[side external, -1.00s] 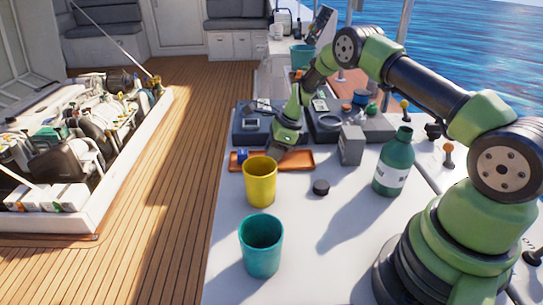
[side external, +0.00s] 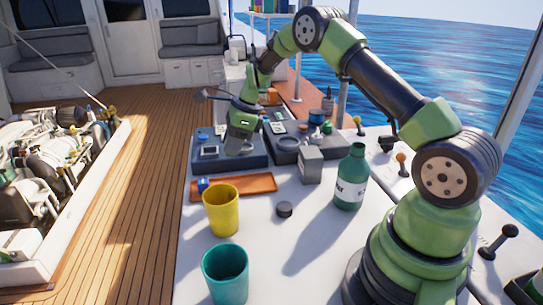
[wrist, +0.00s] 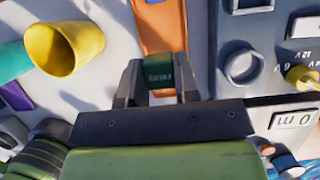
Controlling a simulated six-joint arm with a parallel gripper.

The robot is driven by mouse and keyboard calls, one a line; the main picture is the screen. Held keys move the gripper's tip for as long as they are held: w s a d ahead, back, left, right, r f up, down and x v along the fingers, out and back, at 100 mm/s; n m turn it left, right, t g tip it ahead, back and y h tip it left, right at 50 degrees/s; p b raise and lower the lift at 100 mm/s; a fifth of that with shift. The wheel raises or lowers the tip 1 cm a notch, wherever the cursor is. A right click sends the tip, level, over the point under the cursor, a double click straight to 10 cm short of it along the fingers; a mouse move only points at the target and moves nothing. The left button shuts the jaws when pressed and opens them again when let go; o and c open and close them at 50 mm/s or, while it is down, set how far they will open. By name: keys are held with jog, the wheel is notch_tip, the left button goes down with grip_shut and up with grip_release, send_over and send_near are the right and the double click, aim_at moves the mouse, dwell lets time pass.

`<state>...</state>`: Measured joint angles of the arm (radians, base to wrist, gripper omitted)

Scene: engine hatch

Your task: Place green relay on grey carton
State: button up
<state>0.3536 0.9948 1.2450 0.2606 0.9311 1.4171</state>
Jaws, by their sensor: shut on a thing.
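The green relay (wrist: 160,72) is a small dark green block with white lettering, seen in the wrist view between the two fingers of my gripper (wrist: 158,85). My gripper is shut on it. In the side external view my gripper (side external: 238,150) hangs above the grey console behind the orange tray, and I cannot make out the relay there. The grey carton (side external: 311,166) stands upright on the white counter, to the right of my gripper and apart from it. I cannot pick out the carton in the wrist view.
The orange tray (side external: 250,185) holds a small blue block (side external: 203,184). A yellow cup (side external: 221,215), teal cup (side external: 226,277) and black cap (side external: 284,209) stand nearer. A green bottle (side external: 350,180) stands right of the carton. Grey consoles (side external: 175,163) lie behind.

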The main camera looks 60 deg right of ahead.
jog(key=s+d+r, duration=0.4)
jog(key=s+d, duration=0.1)
jog(key=d, duration=0.3)
notch_tip(320, 180, up, 4)
send_over(308, 152)
jog(key=f, duration=0.3)
jog(key=s+d+f, duration=0.1)
jog(key=f, duration=0.1)
jog(key=shift+f, duration=0.3)
jog(key=shift+w+f, duration=0.1)
jog(key=shift+f, duration=1.95)
jog(key=o, duration=0.5)
jog(key=shift+f, duration=0.15)
jog(key=o, duration=0.4)
